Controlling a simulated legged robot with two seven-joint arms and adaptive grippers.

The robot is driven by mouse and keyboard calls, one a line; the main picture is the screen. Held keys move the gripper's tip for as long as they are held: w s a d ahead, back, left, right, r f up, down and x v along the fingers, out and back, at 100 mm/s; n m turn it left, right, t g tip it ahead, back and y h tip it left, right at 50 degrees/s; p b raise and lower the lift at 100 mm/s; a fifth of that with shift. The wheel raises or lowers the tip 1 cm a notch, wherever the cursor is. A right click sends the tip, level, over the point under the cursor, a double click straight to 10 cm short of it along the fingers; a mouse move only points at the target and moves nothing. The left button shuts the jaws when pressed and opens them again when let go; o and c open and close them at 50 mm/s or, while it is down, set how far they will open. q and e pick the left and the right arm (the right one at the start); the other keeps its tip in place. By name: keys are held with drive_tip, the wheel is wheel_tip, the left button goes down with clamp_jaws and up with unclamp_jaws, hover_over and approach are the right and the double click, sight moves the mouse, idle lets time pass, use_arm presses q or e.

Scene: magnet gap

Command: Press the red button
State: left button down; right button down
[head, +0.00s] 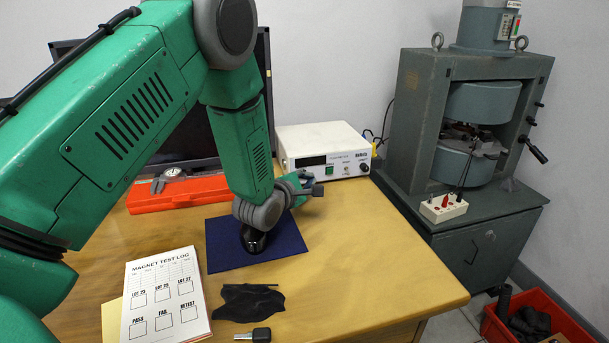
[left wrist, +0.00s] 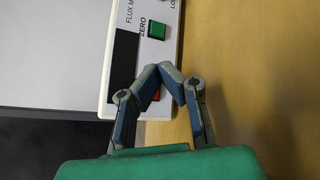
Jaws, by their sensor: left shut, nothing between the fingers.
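The white flux meter box (head: 325,143) stands on the table behind my left gripper. In the left wrist view its front panel (left wrist: 150,60) carries a green button (left wrist: 158,30) and a dark display. A small red button (left wrist: 155,95) shows on the panel beside my left gripper's fingers, partly hidden by them. My left gripper (head: 318,190) is shut and empty, low in front of the meter. In the left wrist view its fingertips (left wrist: 172,72) meet by the panel's edge; I cannot tell whether they touch it. The right gripper is out of view.
A blue mat (head: 225,255) lies under my left wrist. An orange case (head: 175,195) is behind. The grey magnet (head: 480,100) stands right. The table's right side is clear.

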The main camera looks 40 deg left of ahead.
use_arm(q)
drive_tip(key=shift+a+f, duration=0.2)
drive_tip(key=shift+a, duration=0.2)
drive_tip(key=shift+w+r, duration=0.1)
drive_tip(key=shift+w, duration=0.05)
drive_tip(key=shift+w+a, duration=0.2)
drive_tip(key=shift+a, duration=0.1)
idle(0.4)
drive_tip(key=shift+s+d, duration=0.1)
drive_tip(key=shift+s, duration=0.05)
idle(0.5)
drive_tip(key=shift+s+d, duration=0.35)
drive_tip(key=shift+s, duration=0.15)
drive_tip(key=shift+f, duration=0.2)
drive_tip(key=shift+s+d+p, duration=0.55)
drive_tip(key=shift+s+d, duration=1.1)
drive_tip(key=shift+d, duration=0.25)
